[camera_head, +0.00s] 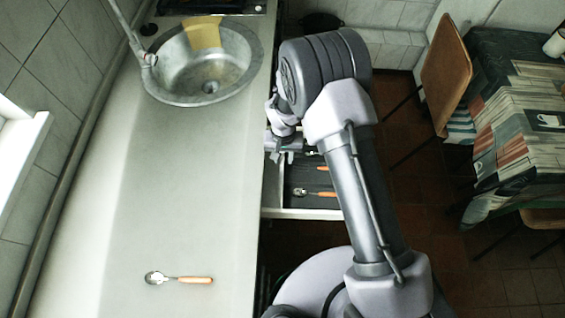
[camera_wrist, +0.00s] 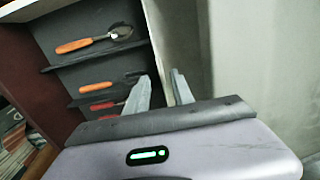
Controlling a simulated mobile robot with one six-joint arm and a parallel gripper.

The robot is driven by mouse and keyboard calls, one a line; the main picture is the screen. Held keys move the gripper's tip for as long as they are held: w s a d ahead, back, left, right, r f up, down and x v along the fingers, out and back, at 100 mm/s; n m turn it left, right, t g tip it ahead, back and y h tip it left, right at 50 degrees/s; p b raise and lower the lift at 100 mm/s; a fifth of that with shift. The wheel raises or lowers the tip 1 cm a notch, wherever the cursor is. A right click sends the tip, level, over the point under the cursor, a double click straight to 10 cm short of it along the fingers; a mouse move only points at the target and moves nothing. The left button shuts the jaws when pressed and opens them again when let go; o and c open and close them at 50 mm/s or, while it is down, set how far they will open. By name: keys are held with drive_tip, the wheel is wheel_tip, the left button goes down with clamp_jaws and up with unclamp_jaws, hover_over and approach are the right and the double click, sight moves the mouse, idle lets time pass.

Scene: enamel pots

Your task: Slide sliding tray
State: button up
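The sliding tray is a dark, divided tray in an open drawer under the counter. It shows in the head view (camera_head: 322,203) and on the left of the wrist view (camera_wrist: 62,30). It holds several orange- and red-handled utensils (camera_wrist: 90,42) in its compartments. My gripper (camera_head: 284,150) is at the drawer's far end, by the counter edge. In the wrist view my two fingers (camera_wrist: 160,78) are a small gap apart, on either side of a pale upright wall edge (camera_wrist: 158,45). I cannot tell whether they press on it.
A spoon (camera_head: 180,279) with an orange handle lies on the long counter (camera_head: 170,190). A metal sink (camera_head: 165,85) with a yellow cloth (camera_head: 203,32) is at the back. A chair (camera_head: 446,65) and a covered table (camera_head: 530,110) stand right, across open floor.

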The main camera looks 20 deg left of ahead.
sight(283, 164)
wheel_tip(283, 164, down, 3)
drive_tip(key=shift+f, duration=0.2)
clamp_jaws()
drive_tip(key=shift+a, duration=0.1)
idle(1.3)
